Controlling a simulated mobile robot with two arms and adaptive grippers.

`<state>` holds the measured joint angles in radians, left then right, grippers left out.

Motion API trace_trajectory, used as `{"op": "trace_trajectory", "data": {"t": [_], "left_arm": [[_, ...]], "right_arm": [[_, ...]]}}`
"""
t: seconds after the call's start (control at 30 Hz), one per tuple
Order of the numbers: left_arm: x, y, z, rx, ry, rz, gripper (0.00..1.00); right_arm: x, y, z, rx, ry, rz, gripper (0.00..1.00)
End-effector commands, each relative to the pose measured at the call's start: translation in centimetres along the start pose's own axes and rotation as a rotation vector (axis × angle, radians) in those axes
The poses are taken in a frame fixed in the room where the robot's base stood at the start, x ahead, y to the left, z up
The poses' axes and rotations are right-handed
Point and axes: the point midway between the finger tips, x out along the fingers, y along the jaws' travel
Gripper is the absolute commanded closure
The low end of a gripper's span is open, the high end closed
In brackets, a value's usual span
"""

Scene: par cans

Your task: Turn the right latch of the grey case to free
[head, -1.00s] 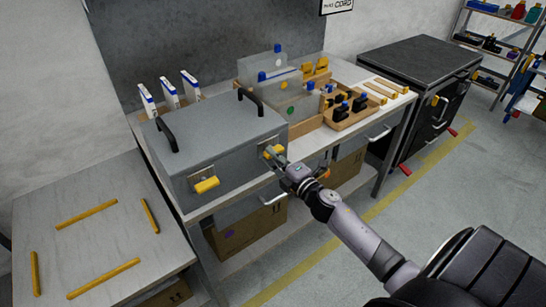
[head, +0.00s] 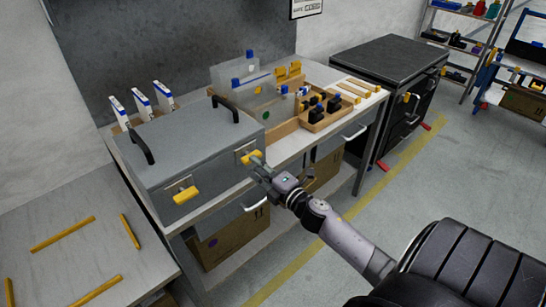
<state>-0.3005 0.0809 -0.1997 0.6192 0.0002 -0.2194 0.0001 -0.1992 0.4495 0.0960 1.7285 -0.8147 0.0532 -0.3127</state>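The grey case (head: 200,150) stands closed on the workbench, with two black handles on its lid. Its right latch (head: 250,157) is a yellow tab on a metal plate, high on the right part of the front face. Its left latch (head: 186,195) is a similar yellow tab, lying roughly level. My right gripper (head: 260,167) is at the right latch, its fingertips at or very close to the tab's right end. The fingers are small and partly overlap the tab, so their opening and grip are unclear. My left gripper is out of view.
The workbench (head: 290,150) carries clear panels and a wooden tray (head: 325,115) right of the case. White boxes stand behind the case. A side table (head: 75,255) with yellow strips is at the lower left. A dark cabinet (head: 388,65) stands right; the floor before it is clear.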

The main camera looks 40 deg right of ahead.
Motion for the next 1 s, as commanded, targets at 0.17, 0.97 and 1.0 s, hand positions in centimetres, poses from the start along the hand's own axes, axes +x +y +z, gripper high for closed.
{"op": "trace_trajectory", "data": {"t": [0.17,0.97,1.0], "left_arm": [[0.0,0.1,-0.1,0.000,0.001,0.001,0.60],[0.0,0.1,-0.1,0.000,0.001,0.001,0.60],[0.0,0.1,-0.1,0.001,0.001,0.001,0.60]], "right_arm": [[-3.9,-0.2,0.0,0.003,0.000,-0.003,0.67],[-8.8,0.0,0.0,0.000,0.001,-0.001,0.67],[-8.8,0.0,0.0,-0.001,0.001,-0.001,0.67]]}}
